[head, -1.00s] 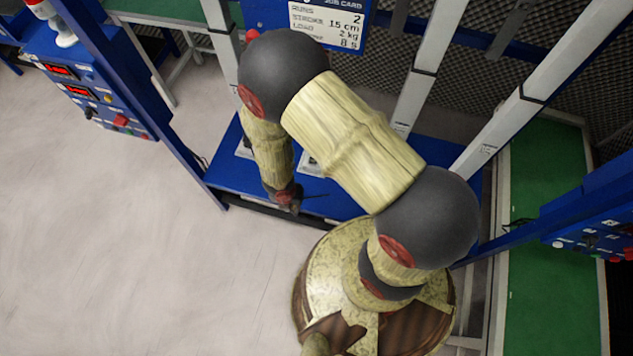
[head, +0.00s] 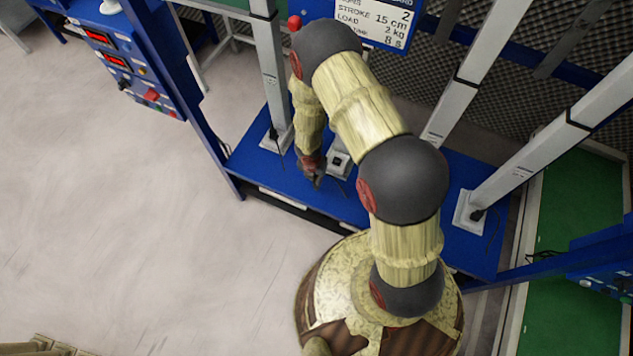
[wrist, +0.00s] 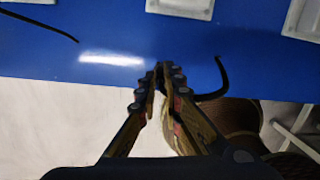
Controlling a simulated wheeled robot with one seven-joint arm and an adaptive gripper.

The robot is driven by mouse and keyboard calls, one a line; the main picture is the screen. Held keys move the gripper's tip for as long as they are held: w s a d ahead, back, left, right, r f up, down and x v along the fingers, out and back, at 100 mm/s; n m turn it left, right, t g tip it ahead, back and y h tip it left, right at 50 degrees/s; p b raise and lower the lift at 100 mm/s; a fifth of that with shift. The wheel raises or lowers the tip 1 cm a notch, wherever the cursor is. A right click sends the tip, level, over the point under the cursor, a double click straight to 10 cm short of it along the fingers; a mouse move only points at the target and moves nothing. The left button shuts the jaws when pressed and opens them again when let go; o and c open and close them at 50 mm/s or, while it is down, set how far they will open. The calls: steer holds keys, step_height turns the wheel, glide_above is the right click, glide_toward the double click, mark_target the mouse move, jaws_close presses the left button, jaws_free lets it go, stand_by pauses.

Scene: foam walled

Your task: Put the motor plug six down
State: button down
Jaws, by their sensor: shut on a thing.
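My gripper (head: 315,180) hangs over the front part of the blue platform. In the wrist view its fingers (wrist: 168,78) are closed together, over the platform's front edge. A short black cable (wrist: 218,82) comes out from the right side of the fingers and curls upward; I take it as the lead of motor plug six. The plug's body is hidden between the fingers. The blue platform (head: 345,205) lies below; I cannot tell whether the plug touches it.
A pale base with a dark socket (head: 340,163) stands just behind my gripper. Pale actuator columns rise at left (head: 272,75) and right (head: 530,160), with black plugs at their feet. Another black cable (wrist: 40,22) lies at left. Blue frame posts flank the platform.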

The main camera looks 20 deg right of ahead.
steer(key=shift+w+d+f, duration=0.1)
steer(key=shift+w+f, duration=0.05)
steer(key=shift+f, duration=0.1)
steer(key=shift+w+f+b, duration=0.1)
steer(key=shift+f+b, duration=1.1)
steer(key=shift+f, duration=0.4)
steer(key=shift+f, duration=0.15)
steer(key=c, duration=2)
jaws_free()
steer(key=shift+o, duration=0.2)
